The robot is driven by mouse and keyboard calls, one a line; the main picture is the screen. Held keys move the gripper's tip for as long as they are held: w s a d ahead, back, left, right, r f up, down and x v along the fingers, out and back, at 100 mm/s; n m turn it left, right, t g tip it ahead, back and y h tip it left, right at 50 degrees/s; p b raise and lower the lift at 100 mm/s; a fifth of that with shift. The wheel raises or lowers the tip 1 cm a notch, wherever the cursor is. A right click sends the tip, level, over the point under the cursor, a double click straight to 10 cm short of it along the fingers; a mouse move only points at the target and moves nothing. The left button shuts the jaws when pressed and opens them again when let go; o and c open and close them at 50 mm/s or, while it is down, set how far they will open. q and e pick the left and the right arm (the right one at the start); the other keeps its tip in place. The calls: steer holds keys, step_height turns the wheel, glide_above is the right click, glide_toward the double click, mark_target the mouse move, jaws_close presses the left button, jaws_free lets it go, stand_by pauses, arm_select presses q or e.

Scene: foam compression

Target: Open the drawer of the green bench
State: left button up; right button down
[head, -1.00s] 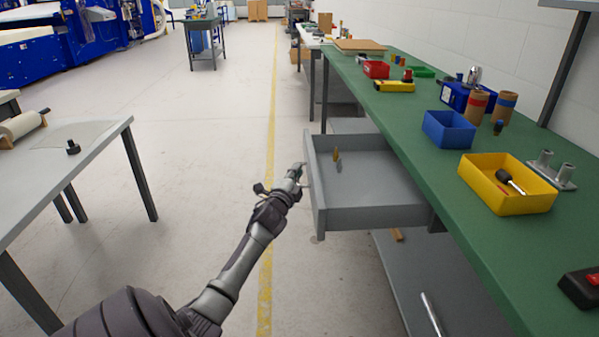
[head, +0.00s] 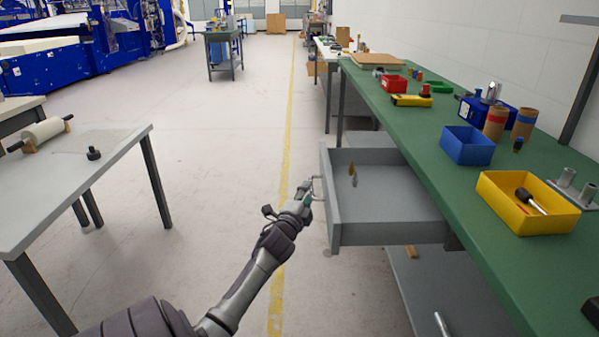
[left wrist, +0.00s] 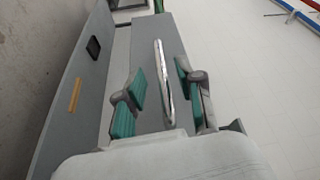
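The grey drawer (head: 390,225) of the green bench (head: 420,140) is pulled well out from under the top, its inside showing. My left gripper (head: 309,190) is at the drawer's front, by the handle (head: 318,181). In the left wrist view, the chrome bar handle (left wrist: 164,85) lies between the two teal-padded fingers of that gripper (left wrist: 161,90). The fingers stand apart, with a gap on each side of the bar. My right gripper is in neither view.
Small items (head: 352,174) are in the drawer. The bench top carries a blue bin (head: 466,146), a yellow bin (head: 515,215) and other parts. A grey table (head: 70,185) stands at the left. The floor between (head: 225,160) is clear.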

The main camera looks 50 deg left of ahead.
arm_select(q)
steer(key=v, duration=0.8)
